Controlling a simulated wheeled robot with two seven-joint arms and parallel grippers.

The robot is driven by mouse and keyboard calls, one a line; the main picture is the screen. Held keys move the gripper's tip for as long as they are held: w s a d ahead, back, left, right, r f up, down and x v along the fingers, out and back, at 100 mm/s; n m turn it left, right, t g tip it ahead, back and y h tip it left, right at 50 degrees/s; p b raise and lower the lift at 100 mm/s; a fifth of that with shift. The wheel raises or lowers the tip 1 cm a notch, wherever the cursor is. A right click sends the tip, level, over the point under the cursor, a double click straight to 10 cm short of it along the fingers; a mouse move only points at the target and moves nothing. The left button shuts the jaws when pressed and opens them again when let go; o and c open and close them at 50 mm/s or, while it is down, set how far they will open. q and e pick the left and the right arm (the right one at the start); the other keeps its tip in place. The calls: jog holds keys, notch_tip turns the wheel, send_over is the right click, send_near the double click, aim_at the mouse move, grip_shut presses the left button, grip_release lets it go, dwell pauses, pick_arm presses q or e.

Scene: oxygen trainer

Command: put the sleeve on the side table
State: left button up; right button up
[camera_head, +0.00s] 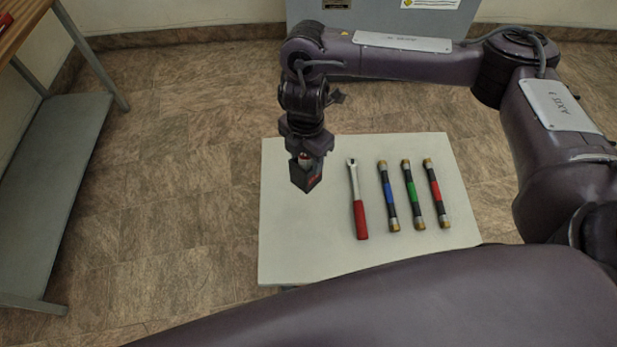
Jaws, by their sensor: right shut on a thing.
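My right gripper (306,168) points down over the left part of the pale side table (310,250). It is shut on a small piece with white and red on it, which I take to be the sleeve (305,158). The dark fingers hide most of the sleeve. It appears to be held above the tabletop; I cannot tell the exact height. My left gripper is not in view.
On the side table lie a red-handled wrench (356,195) and three brass-ended rods: blue (388,194), green (411,193) and red (435,190). The table's left and front parts are bare. A workbench with a lower shelf (55,190) stands at left.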

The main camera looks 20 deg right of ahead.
notch_tip(320, 180, down, 7)
jog(key=shift+r+b, duration=0.1)
jog(key=shift+b, duration=0.6)
jog(key=shift+f+b, duration=0.65)
jog(key=shift+f, duration=1.35)
jog(key=shift+f, duration=0.15)
jog(key=o, duration=1.3)
notch_tip(320, 180, up, 12)
jog(key=p, duration=0.3)
jog(key=shift+r, duration=0.2)
